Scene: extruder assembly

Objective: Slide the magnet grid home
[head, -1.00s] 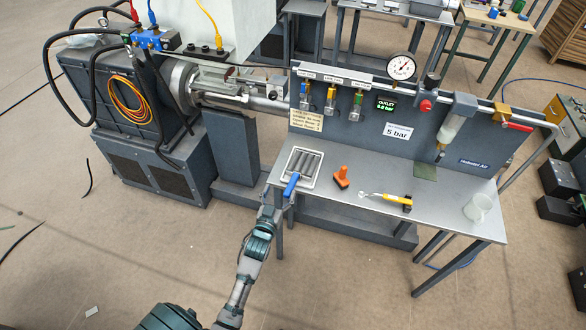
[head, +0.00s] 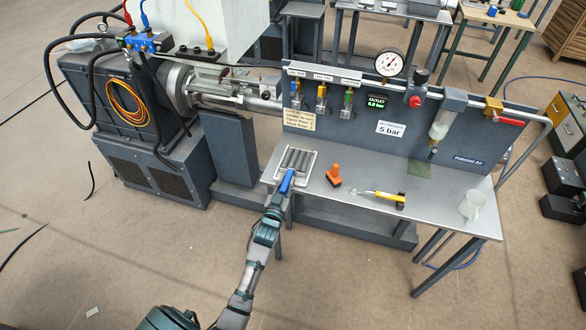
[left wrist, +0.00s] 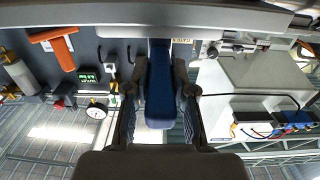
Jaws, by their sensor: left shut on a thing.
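The magnet grid shows in the head view as grey bars (head: 298,159) within a pale rectangular frame at the left end of the steel bench. Its blue handle (head: 287,181) points toward me at the frame's near edge. My left gripper (head: 281,191) is shut on this handle. In the left wrist view the blue handle (left wrist: 160,95) stands between the two dark fingers, and the bars are hidden. I cannot tell how far the grid sits in its frame. My right gripper is not in view.
A grey gauge panel (head: 400,125) rises behind. The extruder machine (head: 140,110) stands at the left.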

